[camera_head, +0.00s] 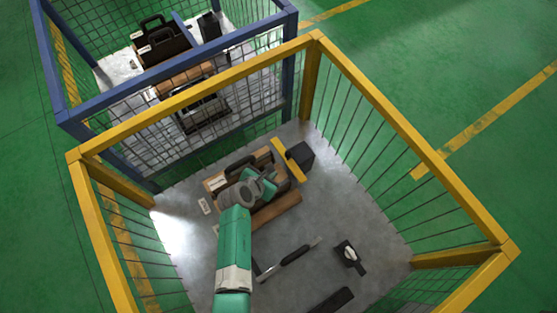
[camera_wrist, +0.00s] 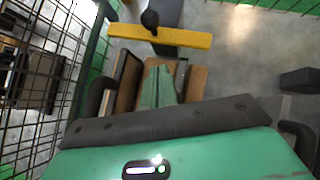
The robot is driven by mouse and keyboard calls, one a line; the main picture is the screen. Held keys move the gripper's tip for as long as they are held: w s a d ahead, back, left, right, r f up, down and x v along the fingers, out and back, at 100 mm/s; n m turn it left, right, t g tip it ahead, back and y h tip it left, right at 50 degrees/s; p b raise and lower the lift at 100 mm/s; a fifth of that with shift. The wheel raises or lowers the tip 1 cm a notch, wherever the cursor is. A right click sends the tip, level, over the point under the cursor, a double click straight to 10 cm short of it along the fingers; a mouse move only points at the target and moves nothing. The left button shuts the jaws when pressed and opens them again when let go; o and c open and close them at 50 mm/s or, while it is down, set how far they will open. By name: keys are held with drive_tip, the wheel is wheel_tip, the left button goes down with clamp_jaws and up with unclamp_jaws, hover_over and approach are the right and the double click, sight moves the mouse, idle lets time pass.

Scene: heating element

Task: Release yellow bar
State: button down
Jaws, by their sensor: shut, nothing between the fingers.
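The yellow bar (camera_head: 288,160) lies at the back middle of the yellow-framed cage in the head view, beside a black block (camera_head: 301,157). In the wrist view the yellow bar (camera_wrist: 185,39) runs across the top of the picture, with a black knob (camera_wrist: 150,19) against its far edge. My gripper (camera_head: 271,187) is over the cluster of parts, on the near side of the bar and apart from it. In the wrist view my gripper (camera_wrist: 160,72) points toward the bar, with clear space between. It is shut and empty. What lies under my wrist is hidden.
Brown boards (camera_head: 275,211) and a black-handled part lie under and around my gripper. A dark rod (camera_head: 287,259) and a black fitting (camera_head: 350,256) lie on the grey floor nearer. Yellow cage rails (camera_head: 400,140) surround this area; a blue-framed cage (camera_head: 165,68) stands behind.

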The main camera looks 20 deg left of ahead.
drive_tip(key=p+v, duration=0.2)
drive_tip(key=v, duration=0.4)
drive_tip(key=shift+r, duration=0.1)
